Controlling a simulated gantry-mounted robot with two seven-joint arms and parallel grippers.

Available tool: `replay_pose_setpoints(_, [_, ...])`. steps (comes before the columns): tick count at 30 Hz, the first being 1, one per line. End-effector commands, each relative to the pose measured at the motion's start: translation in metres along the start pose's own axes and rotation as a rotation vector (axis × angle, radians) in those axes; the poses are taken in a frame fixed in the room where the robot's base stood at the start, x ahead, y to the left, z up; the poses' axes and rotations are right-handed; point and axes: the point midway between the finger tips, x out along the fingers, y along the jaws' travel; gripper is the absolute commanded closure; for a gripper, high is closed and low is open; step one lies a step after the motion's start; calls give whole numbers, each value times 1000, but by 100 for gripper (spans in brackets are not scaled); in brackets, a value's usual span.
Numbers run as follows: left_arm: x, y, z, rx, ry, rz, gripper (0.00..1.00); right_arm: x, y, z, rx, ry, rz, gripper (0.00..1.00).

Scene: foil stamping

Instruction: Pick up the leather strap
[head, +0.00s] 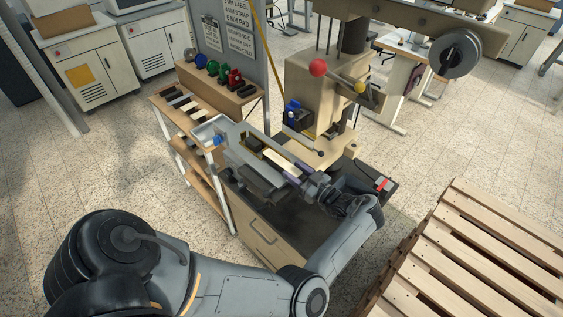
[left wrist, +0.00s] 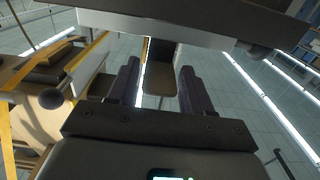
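My left gripper (head: 289,169) reaches in from the right end of a grey fixture at the press, its fingers pointing up-left. In the left wrist view its two dark purple fingers (left wrist: 158,72) stand apart. A pale tan strip (head: 281,160) lies beside the fingers at the fixture; I cannot tell whether it is the leather strap. Dark and brown strips (head: 184,103) lie on the small shelf at the left. My right gripper is out of view.
The beige press (head: 307,82) with red and yellow knobs stands behind the gripper. The grey fixture (head: 236,132) has a blue knob. Coloured spools (head: 213,67) stand on a wooden box. A wooden pallet (head: 480,255) lies at the right.

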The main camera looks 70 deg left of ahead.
Motion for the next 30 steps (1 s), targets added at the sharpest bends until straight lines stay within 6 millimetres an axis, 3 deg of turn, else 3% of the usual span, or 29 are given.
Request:
replay_pose_setpoints(1, [0,0,0,0,0,0,59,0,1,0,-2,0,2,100])
replay_pose_setpoints(9, [0,0,0,0,0,0,98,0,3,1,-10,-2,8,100])
replay_pose_setpoints(19, [0,0,-9,-1,0,0,98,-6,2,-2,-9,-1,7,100])
replay_pose_setpoints(27, [-3,1,-52,-2,1,4,98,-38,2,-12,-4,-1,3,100])
replay_pose_setpoints(30, [-9,1,-58,-3,-1,0,98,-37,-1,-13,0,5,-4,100])
